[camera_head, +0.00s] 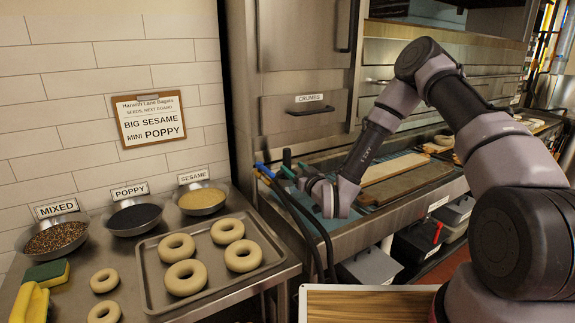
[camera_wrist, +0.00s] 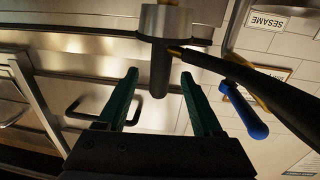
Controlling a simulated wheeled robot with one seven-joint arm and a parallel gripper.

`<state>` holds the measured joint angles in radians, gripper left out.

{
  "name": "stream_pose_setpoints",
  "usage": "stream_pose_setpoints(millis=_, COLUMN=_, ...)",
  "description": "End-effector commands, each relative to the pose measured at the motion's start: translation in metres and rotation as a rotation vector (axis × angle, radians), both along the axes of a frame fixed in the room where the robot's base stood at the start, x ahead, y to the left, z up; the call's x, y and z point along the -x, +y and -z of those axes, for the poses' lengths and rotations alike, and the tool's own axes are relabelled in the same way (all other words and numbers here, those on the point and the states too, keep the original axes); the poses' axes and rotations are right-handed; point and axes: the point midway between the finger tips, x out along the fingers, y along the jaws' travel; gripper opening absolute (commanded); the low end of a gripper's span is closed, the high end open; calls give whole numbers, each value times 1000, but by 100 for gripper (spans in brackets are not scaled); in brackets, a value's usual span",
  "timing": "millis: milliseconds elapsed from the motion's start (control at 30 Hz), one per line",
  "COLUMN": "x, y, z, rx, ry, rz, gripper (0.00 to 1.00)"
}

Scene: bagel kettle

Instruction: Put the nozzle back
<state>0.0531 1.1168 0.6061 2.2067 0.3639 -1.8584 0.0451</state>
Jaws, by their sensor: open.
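My gripper (camera_head: 287,165) is beside the blue-ended piece (camera_head: 265,171) and the black hoses (camera_head: 307,222), left of the counter. In the wrist view, my gripper (camera_wrist: 159,74) has its green fingers apart. A dark cylinder under a metal collar (camera_wrist: 165,20) shows between the fingertips, with gaps on both sides. It looks like part of the nozzle, but I cannot tell for sure. A blue handle (camera_wrist: 245,110) and a thick black hose (camera_wrist: 265,95) lie to the right of the fingers. Where the nozzle's holder is I cannot tell.
A tray (camera_head: 152,270) with several bagels stands on the left table, with bowls of mixed (camera_head: 56,237), poppy (camera_head: 134,216) and sesame (camera_head: 202,198) behind it. A sponge (camera_head: 47,273) lies at its left. Steel cabinets and a counter with boards (camera_head: 405,183) stand close to my arm.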

Motion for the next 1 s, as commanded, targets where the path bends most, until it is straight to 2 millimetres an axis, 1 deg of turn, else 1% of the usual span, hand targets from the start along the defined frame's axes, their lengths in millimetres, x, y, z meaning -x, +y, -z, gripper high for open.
stream_pose_setpoints(millis=33, x=7, y=-4, z=1, rx=0, ry=4, rz=0, gripper=68)
stream_pose_setpoints(millis=100, x=15, y=-8, z=1, rx=0, ry=2, rz=0, gripper=68)
stream_pose_setpoints(millis=233, x=23, y=-12, z=0, rx=-1, ry=0, rz=-1, gripper=68)
stream_pose_setpoints(millis=400, x=23, y=-14, z=-2, rx=2, ry=1, rz=-1, gripper=68)
stream_pose_setpoints(millis=533, x=14, y=-21, z=-13, rx=25, ry=27, rz=-3, gripper=68)
stream_pose_setpoints(millis=667, x=-1, y=-38, z=-36, rx=76, ry=100, rz=2, gripper=68)
stream_pose_setpoints(millis=800, x=-12, y=-67, z=-69, rx=139, ry=203, rz=35, gripper=68)
stream_pose_setpoints(millis=867, x=-14, y=-81, z=-85, rx=162, ry=248, rz=56, gripper=68)
stream_pose_setpoints(millis=900, x=-13, y=-91, z=-95, rx=175, ry=278, rz=73, gripper=68)
stream_pose_setpoints(millis=967, x=-10, y=-106, z=-112, rx=193, ry=324, rz=101, gripper=68)
stream_pose_setpoints(millis=1000, x=-7, y=-116, z=-123, rx=201, ry=354, rz=121, gripper=68)
